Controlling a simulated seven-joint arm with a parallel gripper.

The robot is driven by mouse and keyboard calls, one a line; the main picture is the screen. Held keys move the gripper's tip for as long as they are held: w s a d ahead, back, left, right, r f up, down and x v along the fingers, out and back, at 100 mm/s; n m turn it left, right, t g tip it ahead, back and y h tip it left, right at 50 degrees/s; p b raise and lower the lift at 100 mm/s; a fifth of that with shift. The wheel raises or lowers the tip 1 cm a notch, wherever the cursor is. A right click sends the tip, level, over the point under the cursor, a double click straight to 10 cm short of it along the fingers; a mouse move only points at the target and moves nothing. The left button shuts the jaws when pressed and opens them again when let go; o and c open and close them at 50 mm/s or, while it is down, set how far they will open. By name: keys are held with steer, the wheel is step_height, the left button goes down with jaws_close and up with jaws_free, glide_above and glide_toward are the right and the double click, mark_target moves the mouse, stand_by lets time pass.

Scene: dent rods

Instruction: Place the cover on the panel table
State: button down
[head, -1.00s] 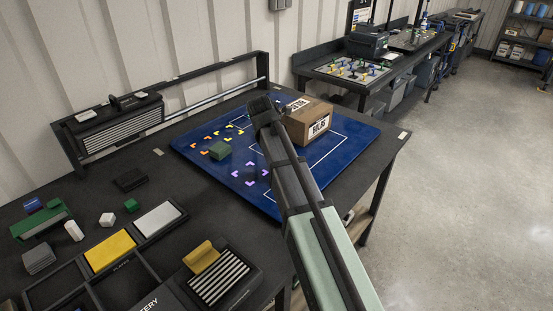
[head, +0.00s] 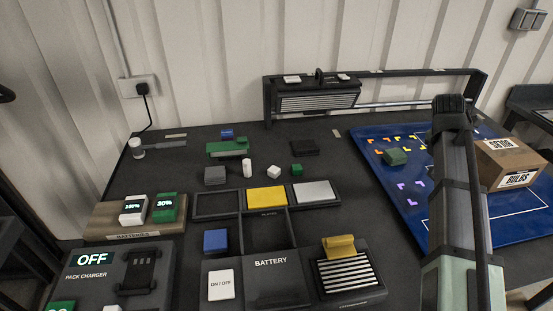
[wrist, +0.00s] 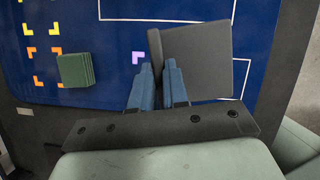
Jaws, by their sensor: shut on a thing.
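My gripper (wrist: 155,85) shows in the wrist view with blue fingers shut on a dark grey flat piece, which looks like the cover (wrist: 198,62). The cover has a raised lip at its left edge, between the fingers, and its flat part reaches to the right. It is over the blue panel mat (wrist: 112,30); I cannot tell the height. In the head view my arm stands over the blue mat (head: 515,230), and the fingers and the cover are hidden behind it.
A green block (head: 395,157) sits on the mat among orange, yellow and purple corner marks. A cardboard bulbs box (head: 510,163) stands at its right. On the black table are a battery tester (head: 270,280), yellow (head: 267,198) and light grey (head: 318,192) plates, and loose blocks.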

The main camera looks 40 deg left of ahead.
steer(key=s+a+f+n+y, duration=0.1)
steer(key=s+a+n, duration=0.4)
steer(key=a, duration=1.2)
steer(key=s+a+f+n+y, duration=0.1)
steer(key=s+a, duration=0.8)
steer(key=a, duration=0.7)
steer(key=s+a+n+y, duration=0.1)
steer(key=s+a+n, duration=0.1)
steer(key=s+a, duration=0.75)
steer(key=s+a+f+n, duration=0.1)
steer(key=s+a, duration=0.6)
steer(key=a, duration=0.6)
steer(key=s+a+n+y, duration=0.1)
steer(key=s+a+n, duration=0.1)
steer(key=s+a, duration=0.85)
steer(key=w+a, duration=0.3)
steer(key=a, duration=0.8)
steer(key=shift+f, duration=4.55)
steer(key=c, duration=1.6)
jaws_free()
steer(key=shift+f, duration=0.15)
steer(key=o, duration=0.5)
